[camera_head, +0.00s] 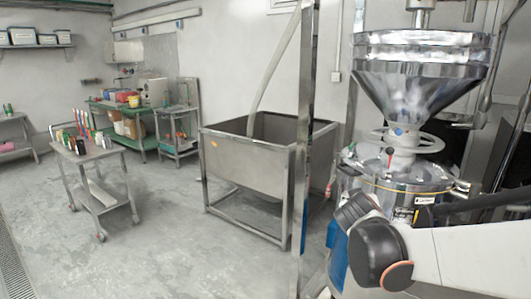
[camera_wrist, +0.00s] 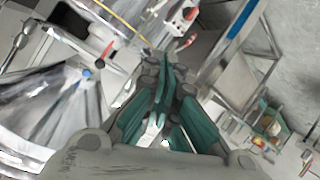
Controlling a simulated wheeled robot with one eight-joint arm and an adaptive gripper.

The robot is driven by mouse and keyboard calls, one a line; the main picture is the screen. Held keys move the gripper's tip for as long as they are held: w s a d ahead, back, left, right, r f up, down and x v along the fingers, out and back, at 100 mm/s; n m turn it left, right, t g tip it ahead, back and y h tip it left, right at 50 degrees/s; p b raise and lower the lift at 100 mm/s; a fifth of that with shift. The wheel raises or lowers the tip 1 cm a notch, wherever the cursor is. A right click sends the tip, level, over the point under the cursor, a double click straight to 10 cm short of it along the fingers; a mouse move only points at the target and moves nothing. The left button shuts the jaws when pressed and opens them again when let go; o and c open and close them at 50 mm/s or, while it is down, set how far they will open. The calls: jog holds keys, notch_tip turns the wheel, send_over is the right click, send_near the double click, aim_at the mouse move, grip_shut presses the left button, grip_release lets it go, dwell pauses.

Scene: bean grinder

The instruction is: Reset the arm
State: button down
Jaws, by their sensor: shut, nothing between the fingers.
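My gripper (camera_wrist: 161,85) shows in the wrist view, its teal fingers drawn together with nothing held between them. The bean grinder (camera_head: 404,168) stands at the right in the head view, with a shiny steel hopper (camera_head: 418,85) on top and a handwheel below it. My arm reaches in from the right in front of the grinder's body and hides part of it. I cannot make out the fingers in the head view. In the wrist view the grinder's steel body (camera_wrist: 55,105) lies left of my gripper, close by; I cannot tell whether they touch.
A steel bin on a frame (camera_head: 250,165) stands left of the grinder, with a metal post before it. A wheeled cart (camera_head: 105,195) with small coloured items stands at the left. A green bench (camera_head: 120,110) is at the back. The grey floor between is open.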

jog(key=s+a+f+g+y, duration=0.1)
jog(key=s+a+f, duration=0.1)
jog(key=s, duration=0.8)
jog(key=s+a+f+g+y, duration=0.2)
jog(key=s, duration=0.8)
jog(key=s+a+f+g+y, duration=0.1)
jog(key=s+a+f+y, duration=0.1)
jog(key=s, duration=0.7)
jog(key=shift+s+a+g, duration=0.15)
jog(key=shift+s+g, duration=0.25)
